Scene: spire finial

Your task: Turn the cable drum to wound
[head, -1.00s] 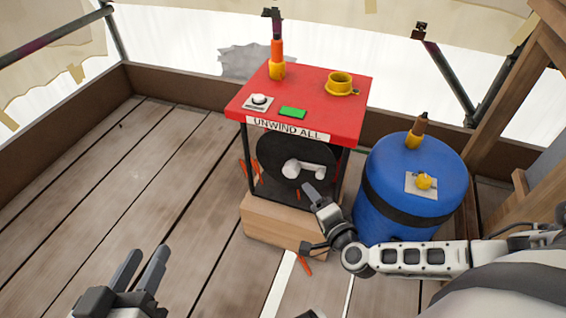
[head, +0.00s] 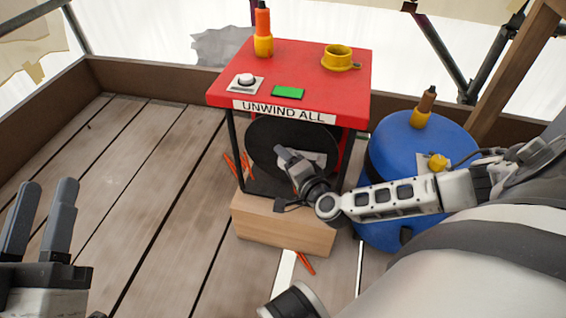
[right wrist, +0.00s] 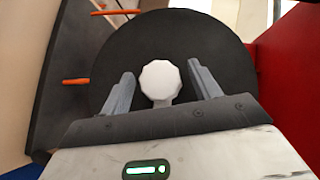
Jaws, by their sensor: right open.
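The cable drum (head: 262,142) is a black disc under a red-topped stand labelled "UNWIND ALL". Its white crank handle (right wrist: 161,80) faces the right wrist camera, and in the head view it is mostly hidden behind my right gripper. My right gripper (right wrist: 160,84) is open in front of the drum, with one finger on each side of the white knob and gaps visible on both sides. It also shows in the head view (head: 285,155). My left gripper (head: 42,210) is open and empty at the lower left, well away from the stand.
The red top (head: 300,62) carries a white button (head: 246,80), a green block (head: 288,92), a yellow cup (head: 338,56) and an orange-yellow bottle-like item (head: 263,35). A blue barrel (head: 400,150) stands close on the right. The stand rests on a wooden block (head: 280,228). Deck planks at left are clear.

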